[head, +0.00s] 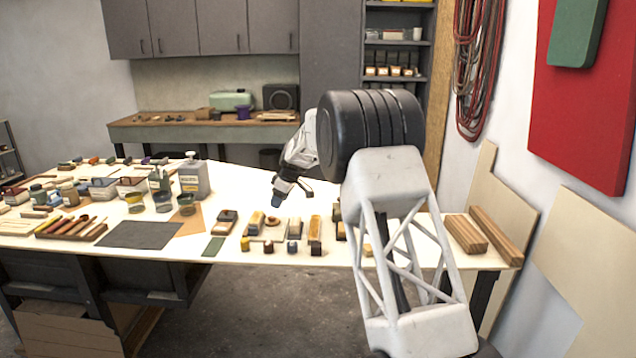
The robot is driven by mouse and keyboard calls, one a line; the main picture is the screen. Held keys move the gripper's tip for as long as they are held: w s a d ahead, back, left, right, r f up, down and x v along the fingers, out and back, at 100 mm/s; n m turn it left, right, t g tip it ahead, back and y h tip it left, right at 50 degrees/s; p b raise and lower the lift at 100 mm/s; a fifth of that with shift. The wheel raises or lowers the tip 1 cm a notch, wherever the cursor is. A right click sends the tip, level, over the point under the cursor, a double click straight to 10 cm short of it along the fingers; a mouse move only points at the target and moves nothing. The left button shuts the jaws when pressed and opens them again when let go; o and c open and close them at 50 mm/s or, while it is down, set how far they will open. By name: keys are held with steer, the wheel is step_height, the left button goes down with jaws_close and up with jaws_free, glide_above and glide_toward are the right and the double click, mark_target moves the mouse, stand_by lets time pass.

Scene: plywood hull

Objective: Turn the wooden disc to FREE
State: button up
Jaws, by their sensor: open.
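My gripper (291,195) hangs over the white table (340,255), with its fingers pointing down and apart. It is open and I see nothing between the fingers. A small round brown piece (272,221) lies on the table below and slightly left of the gripper, with a visible gap between them. It may be the wooden disc, but it is too small to be sure. I cannot read any FREE mark or tell which way the piece is turned.
Small blocks stand close around it, including a tan-topped one (256,222) and a taller one (315,234). Wooden strips (466,234) lie at the right. A dark grey sheet (140,235) lies flat.

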steer(key=s+d+r+m+h, duration=0.1)
steer(key=s+d+r+m, duration=0.3)
steer(key=s+d+r, duration=1)
steer(key=shift+s+d+t, duration=0.3)
steer(key=shift+s+d, duration=0.1)
steer(key=shift+s, duration=0.8)
steer(key=shift+w+a, duration=0.1)
steer(key=shift+c, duration=1.3)
steer(key=m+t, duration=0.2)
steer(key=m, duration=0.1)
glide_toward(272, 217)
steer(key=shift+w+a+f+h, duration=0.25)
steer(key=shift+a+f+h, duration=0.05)
steer(key=shift+f, duration=0.15)
steer(key=shift+x, duration=3.7)
